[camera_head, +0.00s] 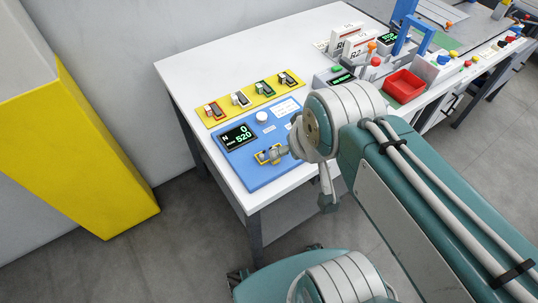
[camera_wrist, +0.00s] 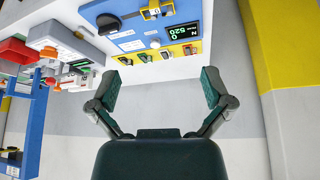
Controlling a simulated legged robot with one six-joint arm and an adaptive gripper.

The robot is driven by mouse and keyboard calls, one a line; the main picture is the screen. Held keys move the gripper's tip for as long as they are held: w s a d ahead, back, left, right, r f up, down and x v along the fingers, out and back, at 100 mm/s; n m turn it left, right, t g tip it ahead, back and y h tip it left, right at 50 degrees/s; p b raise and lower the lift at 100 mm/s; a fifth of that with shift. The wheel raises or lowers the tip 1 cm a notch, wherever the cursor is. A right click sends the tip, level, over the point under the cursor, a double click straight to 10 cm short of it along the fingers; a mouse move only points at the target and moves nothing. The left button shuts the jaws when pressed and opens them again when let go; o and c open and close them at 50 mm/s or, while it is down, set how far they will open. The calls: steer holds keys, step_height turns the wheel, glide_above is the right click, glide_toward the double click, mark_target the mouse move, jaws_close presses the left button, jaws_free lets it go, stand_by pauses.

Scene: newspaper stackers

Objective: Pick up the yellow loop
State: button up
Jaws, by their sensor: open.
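A small yellow loop-like piece (camera_wrist: 157,11) sits on the blue panel (camera_wrist: 130,40) near the top edge of the wrist view. A dark bar lies across it, and its shape is hard to make out. In the head view the yellow piece (camera_head: 261,159) is on the front part of the blue panel, partly covered by grey parts. My gripper (camera_wrist: 157,86) is open, its two fingers wide apart with nothing between them. In the wrist view, the table edge and floor show beyond the fingers, and the yellow piece lies farther up.
A yellow strip (camera_head: 248,102) with several coloured framed pieces lies behind the blue panel. The panel carries a display (camera_head: 237,136) and a white knob (camera_head: 262,116). A red bin (camera_head: 404,86) and upright blocks stand farther right. A yellow-and-grey column (camera_head: 90,150) stands left.

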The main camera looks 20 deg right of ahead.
steer(key=shift+d, duration=0.1)
steer(key=c, duration=0.4)
steer(key=shift+o, duration=0.2)
steer(key=n+g, duration=0.3)
steer(key=g, duration=0.3)
glide_above(274, 163)
step_height(274, 163, down, 9)
steer(key=f, duration=0.4)
steer(key=w+f, duration=0.1)
steer(key=f, duration=0.1)
steer(key=shift+w+d+f, duration=0.15)
steer(key=shift+f, duration=1.2)
steer(key=shift+w+d+f, duration=0.1)
steer(key=shift+d+f, duration=0.05)
steer(key=shift+f, duration=1.15)
